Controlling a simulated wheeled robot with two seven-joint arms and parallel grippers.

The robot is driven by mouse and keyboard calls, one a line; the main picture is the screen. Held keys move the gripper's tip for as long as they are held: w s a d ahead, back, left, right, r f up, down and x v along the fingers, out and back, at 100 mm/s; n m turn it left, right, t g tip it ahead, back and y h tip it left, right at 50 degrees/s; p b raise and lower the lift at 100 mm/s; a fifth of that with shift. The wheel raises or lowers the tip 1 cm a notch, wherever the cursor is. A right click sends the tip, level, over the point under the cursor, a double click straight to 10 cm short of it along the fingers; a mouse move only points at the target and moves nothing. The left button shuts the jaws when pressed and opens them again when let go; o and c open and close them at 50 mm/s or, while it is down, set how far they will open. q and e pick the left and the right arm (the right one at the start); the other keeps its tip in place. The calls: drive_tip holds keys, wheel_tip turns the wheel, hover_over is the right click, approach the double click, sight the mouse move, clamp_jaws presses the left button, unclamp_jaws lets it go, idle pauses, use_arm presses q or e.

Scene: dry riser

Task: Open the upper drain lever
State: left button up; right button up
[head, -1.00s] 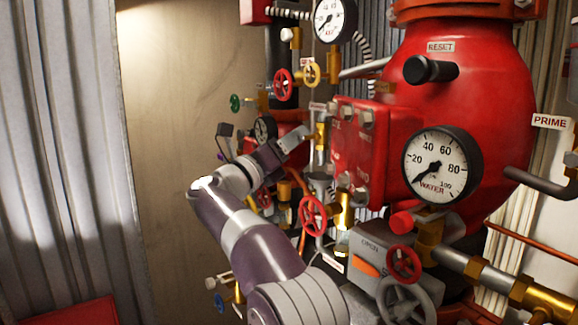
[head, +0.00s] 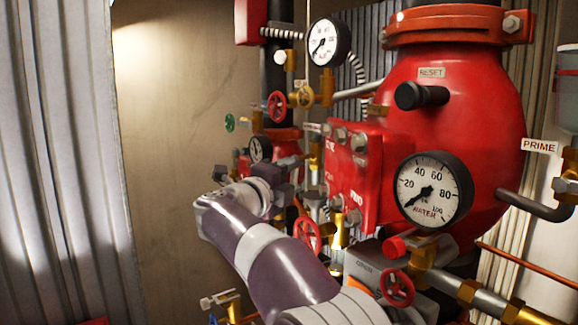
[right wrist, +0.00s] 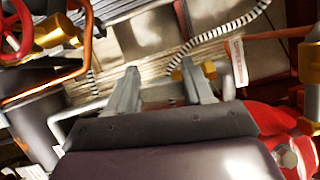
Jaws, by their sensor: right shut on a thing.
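My right gripper (head: 292,170) reaches in among the pipework left of the red valve body, seen end-on past my own wrist in the head view. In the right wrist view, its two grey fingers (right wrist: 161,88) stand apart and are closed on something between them. A thin grey bar (right wrist: 92,103) runs behind the fingers; it may be the upper drain lever, but I cannot tell for sure. A small brass part (right wrist: 178,75) shows beside the right finger. The grip itself is mostly hidden in the head view. My left gripper is not in view.
The red valve body (head: 470,110) with a water gauge (head: 433,190) stands on the right. Red handwheels (head: 307,236) and a smaller upper gauge (head: 328,42) crowd close around the gripper. Open space lies left, before the beige wall (head: 165,150).

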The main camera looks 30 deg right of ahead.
drive_tip(key=shift+s+f+n+y+p, duration=0.1)
drive_tip(key=shift+s+n+y+p, duration=0.2)
drive_tip(key=shift+n+p, duration=0.45)
drive_tip(key=o, duration=1)
drive_tip(key=shift+c, duration=0.2)
